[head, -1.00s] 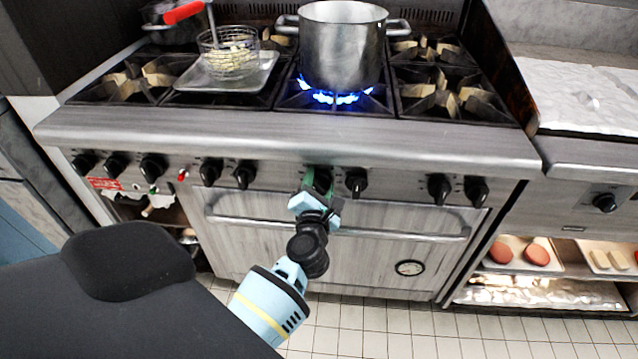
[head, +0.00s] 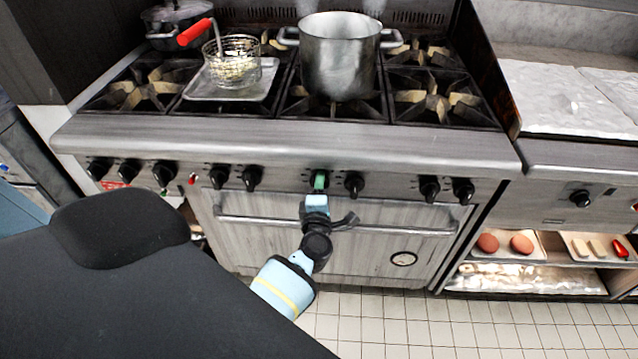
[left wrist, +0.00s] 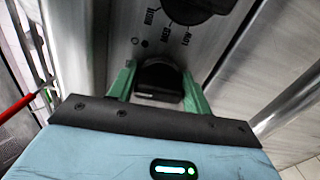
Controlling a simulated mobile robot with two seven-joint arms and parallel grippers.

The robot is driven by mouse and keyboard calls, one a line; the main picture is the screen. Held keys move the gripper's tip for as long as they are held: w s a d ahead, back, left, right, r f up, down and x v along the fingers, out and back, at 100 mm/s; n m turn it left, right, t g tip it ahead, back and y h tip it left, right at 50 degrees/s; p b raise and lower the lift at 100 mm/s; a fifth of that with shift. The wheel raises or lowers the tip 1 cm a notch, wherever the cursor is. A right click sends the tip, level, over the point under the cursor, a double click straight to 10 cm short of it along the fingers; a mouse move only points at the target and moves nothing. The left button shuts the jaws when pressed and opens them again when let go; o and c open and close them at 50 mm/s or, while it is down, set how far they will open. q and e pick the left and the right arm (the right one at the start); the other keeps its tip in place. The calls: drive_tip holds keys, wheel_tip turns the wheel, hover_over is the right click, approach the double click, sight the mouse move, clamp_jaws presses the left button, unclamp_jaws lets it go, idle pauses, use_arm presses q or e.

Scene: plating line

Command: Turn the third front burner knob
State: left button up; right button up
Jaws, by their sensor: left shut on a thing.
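A row of black burner knobs runs along the stove's front panel. My left gripper (head: 319,184) is at the knob below the large pot. In the left wrist view its green fingers stand on either side of this black knob (left wrist: 160,76), shut on it. A neighbouring knob (head: 354,185) is just to the right, and two more knobs, one of them here (head: 252,178), are to the left. The steel pot (head: 339,60) stands on the burner above, and no flame shows under it. My right gripper is not in view.
A glass bowl (head: 232,62) with a red-handled utensil stands on a tray (head: 268,89). The oven handle bar (head: 400,230) runs below the knobs, close to my left gripper. A shelf with trays of food (head: 510,255) is at the right. Tiled floor is clear in front.

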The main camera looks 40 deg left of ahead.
use_arm(q)
drive_tip(key=shift+m, duration=0.4)
drive_tip(key=o, duration=0.9)
drive_tip(key=shift+s+d, duration=0.1)
